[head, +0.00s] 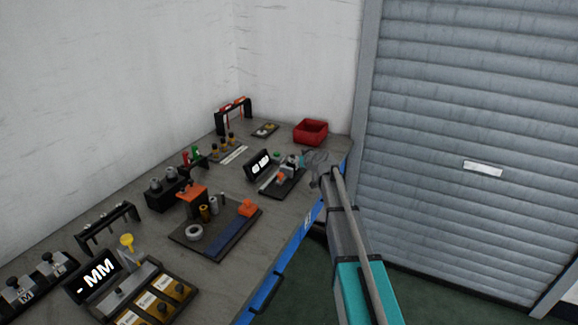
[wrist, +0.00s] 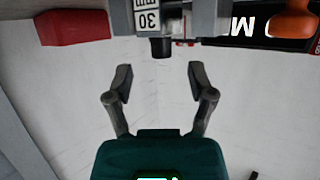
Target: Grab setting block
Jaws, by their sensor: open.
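A small device with a black base (head: 283,188) and a lit display (head: 260,165) stands near the table's right edge in the head view. A grey block (head: 291,163) sits on it, close to my gripper (head: 313,159). In the wrist view, a grey part with a white "30" label (wrist: 147,20) and a black round tip (wrist: 161,47) hangs into the top edge. My gripper (wrist: 160,82) is open there, its fingers apart and empty, just short of the black tip. I cannot tell for certain which part is the setting block.
A red bin (head: 311,131) stands behind the device; it also shows in the wrist view (wrist: 75,27). An orange knob (wrist: 294,22) is at the wrist view's upper right. A fixture plate (head: 228,240) with several parts lies nearer on the grey table. A roller shutter (head: 470,120) is at right.

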